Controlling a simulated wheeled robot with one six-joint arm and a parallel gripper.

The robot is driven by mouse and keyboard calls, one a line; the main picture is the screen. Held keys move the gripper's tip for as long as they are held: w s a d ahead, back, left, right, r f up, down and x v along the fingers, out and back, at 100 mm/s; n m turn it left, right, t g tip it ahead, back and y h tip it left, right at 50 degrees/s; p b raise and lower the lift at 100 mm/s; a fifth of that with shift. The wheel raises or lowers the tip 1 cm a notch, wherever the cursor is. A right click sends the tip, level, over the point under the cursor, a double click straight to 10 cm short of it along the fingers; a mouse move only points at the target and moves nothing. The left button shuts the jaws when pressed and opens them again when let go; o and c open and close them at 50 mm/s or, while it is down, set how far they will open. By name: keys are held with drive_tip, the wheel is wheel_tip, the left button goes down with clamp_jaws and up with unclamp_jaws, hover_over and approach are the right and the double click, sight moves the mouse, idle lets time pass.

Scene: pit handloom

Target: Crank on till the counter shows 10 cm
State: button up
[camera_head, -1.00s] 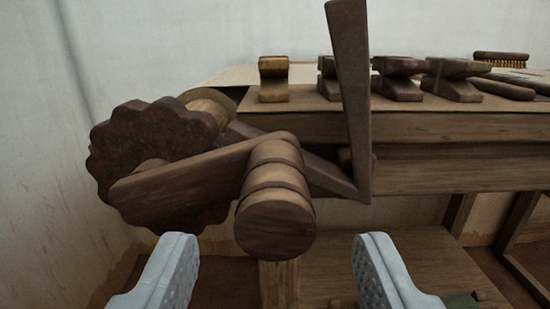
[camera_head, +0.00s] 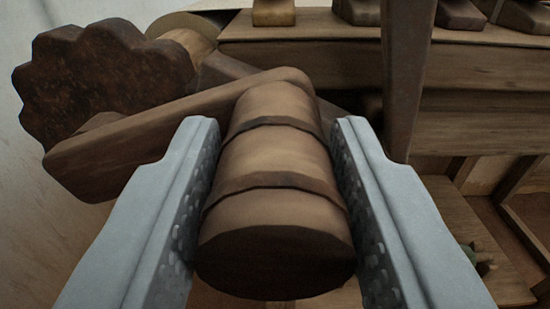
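The crank handle (camera_head: 275,190) is a round wooden grip with dark bands, pointing toward me in the middle of the view. It sits on the end of the wooden crank arm (camera_head: 150,135), which slopes up to the right. A dark scalloped wheel (camera_head: 100,75) is behind the arm at left. My gripper (camera_head: 276,122) has one grey finger on each side of the handle. Narrow gaps show beside the handle near the fingertips, so it looks open around it. Whether the lower finger pads touch the handle is hard to see. No counter is in view.
An upright dark bar (camera_head: 406,75) stands close to the right finger. The loom's wooden beam (camera_head: 490,75) runs off to the right, with several wooden blocks cut by the top edge. A pale wall (camera_head: 25,190) is at left.

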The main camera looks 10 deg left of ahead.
sight(197, 98)
clamp_jaws()
drive_tip(key=shift+s+a+r+n, duration=0.1)
drive_tip(key=shift+a+r+n, duration=0.25)
drive_tip(key=shift+r+n, duration=0.45)
drive_tip(key=shift+s+a+r+n, duration=0.1)
drive_tip(key=shift+a+r+n, duration=0.25)
drive_tip(key=shift+r+n, duration=0.4)
drive_tip(key=shift+s+a+r+n, duration=0.1)
drive_tip(key=shift+a+r+n, duration=0.35)
drive_tip(key=shift+n, duration=0.4)
drive_tip(key=shift+s+a+r+n, duration=0.1)
drive_tip(key=shift+a+r+n, duration=0.3)
drive_tip(key=shift+n, duration=0.4)
drive_tip(key=shift+o, duration=2.3)
unclamp_jaws()
drive_tip(key=shift+a, duration=0.1)
